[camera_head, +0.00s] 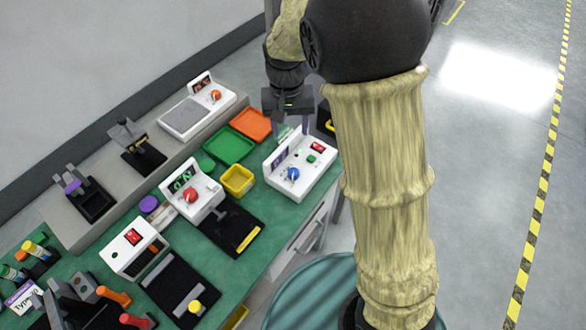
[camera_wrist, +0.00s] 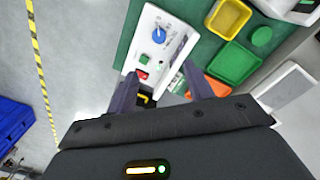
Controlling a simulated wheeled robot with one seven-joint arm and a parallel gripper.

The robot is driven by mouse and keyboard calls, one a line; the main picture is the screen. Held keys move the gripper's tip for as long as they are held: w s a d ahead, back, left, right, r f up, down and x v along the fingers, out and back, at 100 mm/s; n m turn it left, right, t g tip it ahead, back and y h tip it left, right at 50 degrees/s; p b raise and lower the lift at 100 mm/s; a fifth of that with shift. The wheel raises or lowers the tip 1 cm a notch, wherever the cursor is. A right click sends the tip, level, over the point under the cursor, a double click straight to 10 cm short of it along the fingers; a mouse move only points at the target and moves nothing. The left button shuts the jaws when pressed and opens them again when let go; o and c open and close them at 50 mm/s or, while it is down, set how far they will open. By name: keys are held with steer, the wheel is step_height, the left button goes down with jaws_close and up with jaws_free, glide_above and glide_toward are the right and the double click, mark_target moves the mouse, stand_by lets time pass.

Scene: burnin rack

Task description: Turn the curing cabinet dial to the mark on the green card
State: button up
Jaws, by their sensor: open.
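A white box with a blue dial (camera_head: 293,174) stands near the right end of the green bench; the blue dial also shows in the wrist view (camera_wrist: 159,35). The box carries a green button (camera_wrist: 158,63) and a red switch (camera_wrist: 141,75). Other white units carry a red dial (camera_head: 191,195) and an orange-red dial (camera_head: 215,95). I cannot tell which is the curing cabinet, and cannot make out a green card for certain. My gripper (camera_wrist: 162,91) is open and empty, fingers apart, above the back of the blue-dial box; it touches no dial that I can see.
A yellow bin (camera_head: 237,180), a green tray (camera_head: 228,146) and an orange tray (camera_head: 252,125) stand left of the blue-dial box. Black fixtures and tools crowd the bench's left side. My arm hides part of the right. Open floor lies beyond the bench's right end.

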mark_target(293, 171)
steer(key=f, duration=1.7)
steer(key=shift+d+f, duration=0.2)
steer(key=shift+d, duration=0.2)
steer(key=c, duration=1)
